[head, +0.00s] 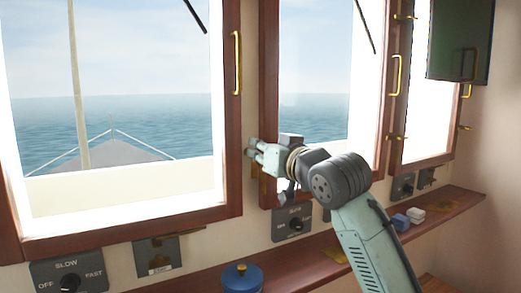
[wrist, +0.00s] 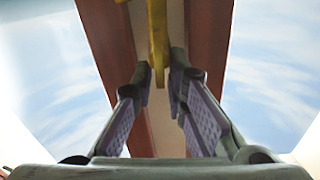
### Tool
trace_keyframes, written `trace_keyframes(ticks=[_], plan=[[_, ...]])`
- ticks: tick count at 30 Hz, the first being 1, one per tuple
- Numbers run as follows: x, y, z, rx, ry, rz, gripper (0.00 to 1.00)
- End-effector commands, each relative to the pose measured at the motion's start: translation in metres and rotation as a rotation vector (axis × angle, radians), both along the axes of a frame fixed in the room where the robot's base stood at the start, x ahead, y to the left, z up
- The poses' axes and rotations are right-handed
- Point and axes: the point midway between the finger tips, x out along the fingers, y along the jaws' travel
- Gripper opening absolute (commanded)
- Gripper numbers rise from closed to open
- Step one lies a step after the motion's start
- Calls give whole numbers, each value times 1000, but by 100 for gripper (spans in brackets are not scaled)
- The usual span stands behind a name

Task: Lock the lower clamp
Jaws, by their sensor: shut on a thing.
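The lower clamp (wrist: 157,35) is a yellow brass piece in the wrist view. It comes down from the top edge and its narrow end sits between my fingertips. My gripper (wrist: 159,80) is shut on this end, one finger on each side. In the head view my gripper (head: 252,149) is at the wooden post between the left and middle windows, low on the post. There the fingers and wrist hide most of the clamp, and I cannot tell its angle.
A brass handle (head: 236,63) is higher on the left window frame, with another handle (head: 396,75) farther right. A blue lidded pot (head: 242,278) stands on the wooden shelf below. Control boxes (head: 291,222) are on the wall under the windows. A dark screen (head: 460,40) hangs at upper right.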

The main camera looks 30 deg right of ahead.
Motion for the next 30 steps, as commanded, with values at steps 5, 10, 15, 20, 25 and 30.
trace_keyframes(ticks=[5, 10, 15, 20, 25, 30], plan=[[1, -2, -1, 95, -7, 3, 0], [1, -5, -1, 239, -15, 3, 0], [0, -8, -1, 398, -23, 1, 0], [0, -11, -3, 550, -31, -2, 0], [0, -14, -5, 712, -40, -2, 0], [0, -16, -8, 873, -48, -3, 0]])
